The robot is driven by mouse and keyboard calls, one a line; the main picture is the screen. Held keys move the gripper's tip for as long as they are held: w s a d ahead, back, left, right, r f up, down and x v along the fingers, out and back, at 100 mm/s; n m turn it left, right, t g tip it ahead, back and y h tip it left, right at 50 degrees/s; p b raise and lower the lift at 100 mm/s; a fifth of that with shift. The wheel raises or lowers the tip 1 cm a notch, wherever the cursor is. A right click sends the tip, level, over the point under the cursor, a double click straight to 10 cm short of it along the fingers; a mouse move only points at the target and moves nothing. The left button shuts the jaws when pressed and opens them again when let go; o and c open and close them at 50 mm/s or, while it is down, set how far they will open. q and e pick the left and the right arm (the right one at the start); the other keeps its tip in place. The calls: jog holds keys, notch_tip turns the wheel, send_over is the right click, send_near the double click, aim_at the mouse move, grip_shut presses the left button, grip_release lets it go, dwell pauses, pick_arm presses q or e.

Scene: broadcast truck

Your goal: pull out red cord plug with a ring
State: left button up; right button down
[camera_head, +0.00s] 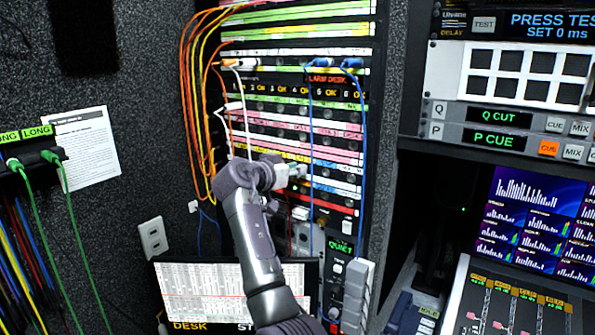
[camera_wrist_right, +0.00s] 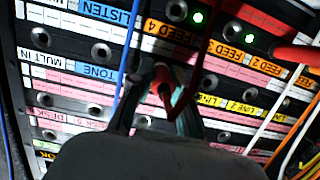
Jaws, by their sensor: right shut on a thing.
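My right gripper (camera_head: 292,172) reaches up to the patch panel (camera_head: 275,130) from below in the camera_head view. In the right wrist view its fingers (camera_wrist_right: 162,100) are closed around a red plug (camera_wrist_right: 161,84) at the panel face, and a dark red cord loops beside it. I cannot tell whether the plug is seated or partly out, and its ring is not clear. In the camera_head view the gripper hides this plug. My left gripper is not in view.
Another red plug (camera_wrist_right: 298,54) is at the right of the wrist view. Blue cords (camera_head: 362,130) hang close to the right of my gripper; white and orange cords (camera_head: 192,110) hang to its left. A monitor (camera_head: 225,290) stands below, and a mixer console (camera_head: 510,305) is at lower right.

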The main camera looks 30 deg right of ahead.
jog(key=shift+f+b+v, duration=0.15)
jog(key=shift+b+v, duration=0.05)
jog(key=shift+v, duration=0.6)
jog(key=shift+f+b+v, duration=0.15)
jog(key=shift+b+v, duration=0.05)
jog(key=shift+v, duration=0.65)
dwell(0.7)
jog(key=shift+f+b+v, duration=0.15)
jog(key=shift+b+v, duration=0.05)
jog(key=shift+v, duration=0.6)
jog(key=shift+f+b+v, duration=0.15)
jog(key=shift+b+v, duration=0.05)
jog(key=shift+v, duration=0.6)
jog(key=shift+s+a, duration=0.1)
jog(key=shift+a, duration=0.1)
jog(key=shift+f+b+v, duration=0.15)
jog(key=shift+v, duration=0.5)
jog(key=shift+f+b+v, duration=0.1)
jog(key=shift+b+v, duration=0.05)
jog(key=shift+v, duration=0.5)
